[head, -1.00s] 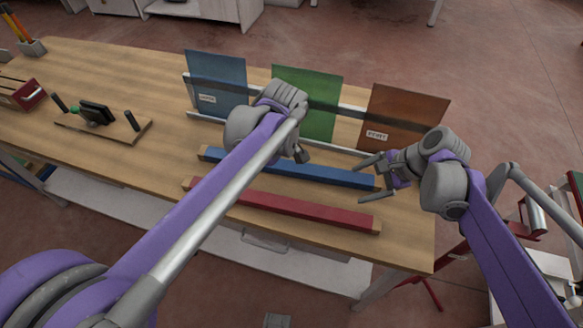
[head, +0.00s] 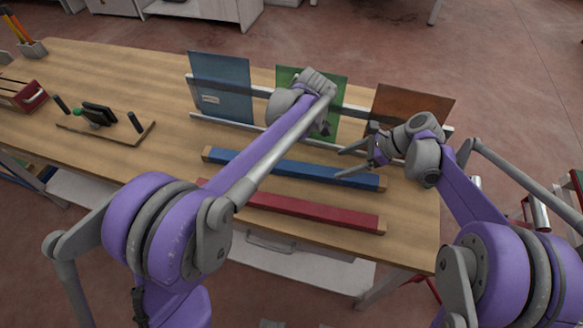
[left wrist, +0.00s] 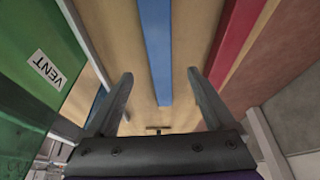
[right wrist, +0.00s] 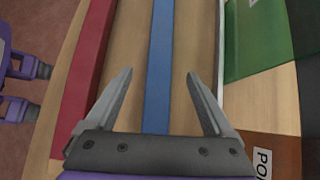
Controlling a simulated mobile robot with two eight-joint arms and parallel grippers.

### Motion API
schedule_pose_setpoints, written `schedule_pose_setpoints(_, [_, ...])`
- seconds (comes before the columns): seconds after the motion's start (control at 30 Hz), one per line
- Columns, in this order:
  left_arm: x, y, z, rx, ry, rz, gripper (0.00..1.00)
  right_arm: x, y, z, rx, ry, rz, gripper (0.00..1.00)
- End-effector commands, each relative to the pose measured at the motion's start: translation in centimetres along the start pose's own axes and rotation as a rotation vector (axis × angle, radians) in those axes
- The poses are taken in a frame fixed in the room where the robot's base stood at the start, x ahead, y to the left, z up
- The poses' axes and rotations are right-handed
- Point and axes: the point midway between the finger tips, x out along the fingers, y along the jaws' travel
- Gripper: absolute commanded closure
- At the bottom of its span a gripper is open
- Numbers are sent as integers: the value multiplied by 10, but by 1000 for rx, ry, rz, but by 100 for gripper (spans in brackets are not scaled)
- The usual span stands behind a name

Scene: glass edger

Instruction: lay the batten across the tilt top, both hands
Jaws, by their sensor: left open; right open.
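A long blue bar (head: 290,168) and a long red bar (head: 300,210) lie side by side on the wooden bench; I cannot tell which the task calls the batten. My right gripper (head: 341,164) is open above the blue bar's right part. In the right wrist view the blue bar (right wrist: 160,50) runs between the open fingers (right wrist: 160,75), apart from them. My left gripper is mostly hidden behind its arm in the head view. In the left wrist view its open fingers (left wrist: 160,82) straddle the line of the blue bar (left wrist: 156,40), apart from it. I cannot identify the tilt top.
Blue (head: 222,88), green (head: 290,78) and brown (head: 412,105) panels stand in a rack behind the bars. A board with dark handles (head: 105,124) and a red box (head: 33,97) are at the bench's left. Bare bench top lies between.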

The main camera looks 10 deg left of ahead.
Motion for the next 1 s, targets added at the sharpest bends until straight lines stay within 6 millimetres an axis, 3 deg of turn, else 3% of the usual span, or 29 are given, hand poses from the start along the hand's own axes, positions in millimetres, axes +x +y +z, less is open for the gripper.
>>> schedule_pose_setpoints(0.2, [42,0,0,-2,0,0,12,42,0,0,-3,0,3,12])
schedule_pose_setpoints(0.43, [74,0,0,-1,0,0,12,75,0,0,-2,0,1,12])
schedule_pose_setpoints(0.6, [85,0,0,0,0,0,12,85,0,0,-2,0,0,12])
schedule_pose_setpoints(0.9, [86,0,0,1,0,1,12,86,0,0,-1,0,0,12])
schedule_pose_setpoints(1.0, [86,0,0,1,-1,1,29,86,0,0,-1,0,0,29])
